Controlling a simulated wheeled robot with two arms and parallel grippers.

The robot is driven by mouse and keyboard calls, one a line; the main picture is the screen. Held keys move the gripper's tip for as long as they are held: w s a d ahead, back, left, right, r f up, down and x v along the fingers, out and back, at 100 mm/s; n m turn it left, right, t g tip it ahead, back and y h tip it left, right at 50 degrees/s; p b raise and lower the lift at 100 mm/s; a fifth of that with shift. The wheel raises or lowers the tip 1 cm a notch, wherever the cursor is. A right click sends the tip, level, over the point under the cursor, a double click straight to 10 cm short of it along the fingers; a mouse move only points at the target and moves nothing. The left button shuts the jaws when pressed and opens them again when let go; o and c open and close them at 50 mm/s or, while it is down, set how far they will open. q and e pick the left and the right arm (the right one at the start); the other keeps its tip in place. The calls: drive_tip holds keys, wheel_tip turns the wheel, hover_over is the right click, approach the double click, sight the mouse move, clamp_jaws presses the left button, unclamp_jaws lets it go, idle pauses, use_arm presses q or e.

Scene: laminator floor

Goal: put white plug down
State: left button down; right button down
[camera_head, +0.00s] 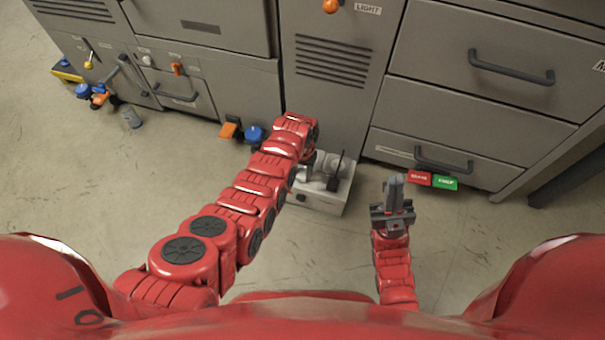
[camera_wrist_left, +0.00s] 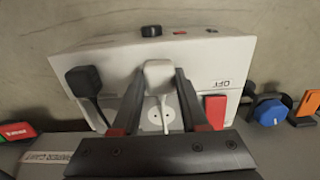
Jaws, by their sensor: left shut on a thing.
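The white plug (camera_wrist_left: 158,75) is between the fingertips of my left gripper (camera_wrist_left: 159,80) in the left wrist view, with its white cable hanging down. The gripper is shut on it, over the light grey socket box (camera_wrist_left: 120,60). A round socket face (camera_wrist_left: 160,117) shows between the fingers; I cannot tell whether the plug touches the box. In the head view my left gripper (camera_head: 307,172) is at the box (camera_head: 318,205), and its arm partly hides it. My right gripper (camera_head: 393,193) is raised off to the right, its fingers together and empty.
A black plug (camera_wrist_left: 84,82) with a cable sits on the box's left part, and a red switch (camera_wrist_left: 215,110) on its right. Grey cabinets (camera_head: 335,80) stand behind. Red and green blocks (camera_head: 432,180) lie at the cabinet base. The floor (camera_head: 110,190) at left is mostly clear.

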use_arm(q)
drive_tip(key=shift+f+b, duration=0.35)
drive_tip(key=shift+f, duration=0.1)
drive_tip(key=shift+c, duration=2.1)
unclamp_jaws()
